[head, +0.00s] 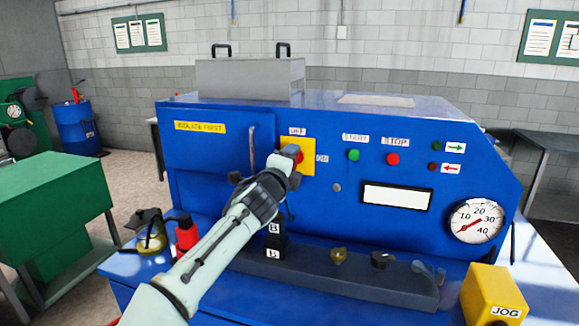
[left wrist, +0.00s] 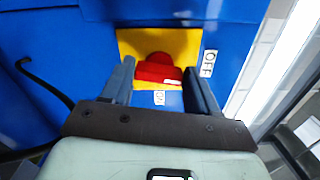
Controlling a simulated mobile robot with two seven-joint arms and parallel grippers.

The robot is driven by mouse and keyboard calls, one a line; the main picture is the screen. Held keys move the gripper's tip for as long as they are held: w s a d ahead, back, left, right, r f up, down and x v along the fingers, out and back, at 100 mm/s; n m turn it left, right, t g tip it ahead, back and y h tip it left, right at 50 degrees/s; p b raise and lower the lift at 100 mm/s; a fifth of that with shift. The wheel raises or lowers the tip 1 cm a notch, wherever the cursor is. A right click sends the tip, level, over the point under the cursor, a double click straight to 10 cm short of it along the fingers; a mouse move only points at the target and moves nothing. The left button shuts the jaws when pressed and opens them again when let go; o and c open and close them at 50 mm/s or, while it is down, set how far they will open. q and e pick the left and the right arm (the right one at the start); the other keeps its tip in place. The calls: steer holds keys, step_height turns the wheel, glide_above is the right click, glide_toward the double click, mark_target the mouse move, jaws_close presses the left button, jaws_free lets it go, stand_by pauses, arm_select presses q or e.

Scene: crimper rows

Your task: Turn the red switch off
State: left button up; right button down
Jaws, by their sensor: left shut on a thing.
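The red switch (head: 299,153) sits on a yellow plate (head: 311,144) on the front of the blue machine. In the head view OFF is labelled above the plate and ON to its right. My left gripper (head: 289,160) is at the switch and hides most of it. In the left wrist view the red switch (left wrist: 157,70) lies between the two fingers, which are shut on it. My right gripper is not in view.
A vertical handle (head: 253,150) stands left of the plate. Green START (head: 353,155) and red STOP (head: 392,159) buttons are to the right. A red bottle (head: 187,234) and a yellow JOG box (head: 492,296) stand on the ledge in front.

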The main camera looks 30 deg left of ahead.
arm_select(q)
steer(key=shift+n+b, duration=0.3)
steer(key=shift+n, duration=0.7)
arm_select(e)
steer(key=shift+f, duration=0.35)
arm_select(q)
steer(key=o, duration=1.1)
steer(key=shift+c, duration=0.2)
steer(key=b+v, duration=0.6)
steer(key=v, duration=0.7)
steer(key=shift+s, duration=0.2)
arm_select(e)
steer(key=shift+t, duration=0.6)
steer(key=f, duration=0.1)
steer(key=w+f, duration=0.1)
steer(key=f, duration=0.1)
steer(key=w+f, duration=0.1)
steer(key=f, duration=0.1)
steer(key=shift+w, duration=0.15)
arm_select(q)
steer(key=shift+f, duration=0.1)
